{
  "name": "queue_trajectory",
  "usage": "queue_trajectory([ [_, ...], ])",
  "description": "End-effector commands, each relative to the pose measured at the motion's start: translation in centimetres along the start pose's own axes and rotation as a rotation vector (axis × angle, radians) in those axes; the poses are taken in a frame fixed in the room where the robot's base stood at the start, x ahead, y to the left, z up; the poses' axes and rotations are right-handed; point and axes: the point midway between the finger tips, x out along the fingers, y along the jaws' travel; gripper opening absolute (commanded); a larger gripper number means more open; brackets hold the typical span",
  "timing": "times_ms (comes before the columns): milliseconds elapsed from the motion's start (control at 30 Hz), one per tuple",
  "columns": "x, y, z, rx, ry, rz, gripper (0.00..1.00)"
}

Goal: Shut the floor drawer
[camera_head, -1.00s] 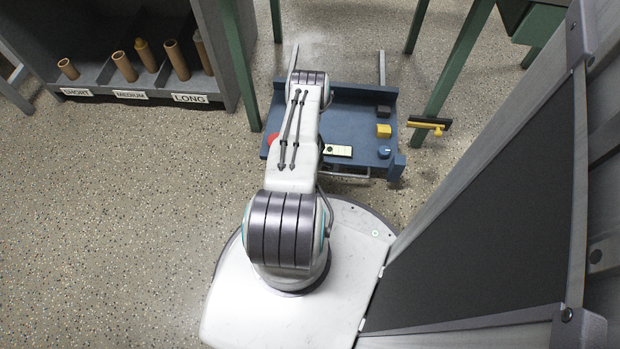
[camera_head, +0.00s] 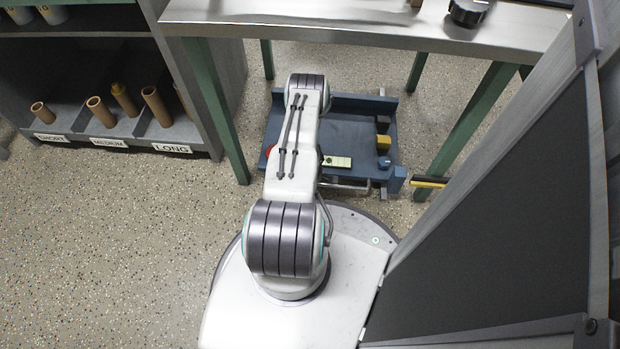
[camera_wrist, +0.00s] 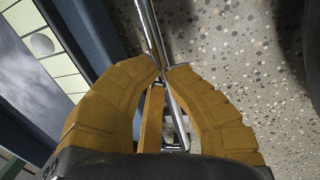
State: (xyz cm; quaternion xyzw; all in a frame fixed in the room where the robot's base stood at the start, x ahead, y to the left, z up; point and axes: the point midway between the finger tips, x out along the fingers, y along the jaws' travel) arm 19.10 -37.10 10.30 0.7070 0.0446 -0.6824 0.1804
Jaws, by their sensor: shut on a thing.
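The floor drawer (camera_head: 348,132) is a blue open tray low under the workbench, in front of my base in the head view. Its front faces me, and a gap of floor shows beyond its back. A metal bar handle (camera_head: 345,187) runs along its front. In the wrist view my gripper (camera_wrist: 163,72), with yellow ribbed fingers, is shut on the metal handle bar (camera_wrist: 148,28). The drawer's blue edge (camera_wrist: 88,30) lies left of the fingers there. In the head view my arm hides the gripper and part of the drawer.
The drawer holds a black block (camera_head: 382,123), a yellow block (camera_head: 383,143) and a pale strip (camera_head: 337,161). A steel-topped bench (camera_head: 350,30) with green legs (camera_head: 222,120) stands over it. A tube shelf (camera_head: 70,130) is at left. A yellow-black tool (camera_head: 430,182) lies at right.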

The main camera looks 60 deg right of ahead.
Motion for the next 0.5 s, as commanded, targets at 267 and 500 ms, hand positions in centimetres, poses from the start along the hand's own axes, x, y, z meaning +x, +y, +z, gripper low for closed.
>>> queue_trajectory([
  [267, 0.34, -0.30, -0.01, 0.000, 0.000, 0.000, 0.00],
  [500, 0.35, 0.04, -0.02, 0.000, 0.000, 0.009, 0.12],
])
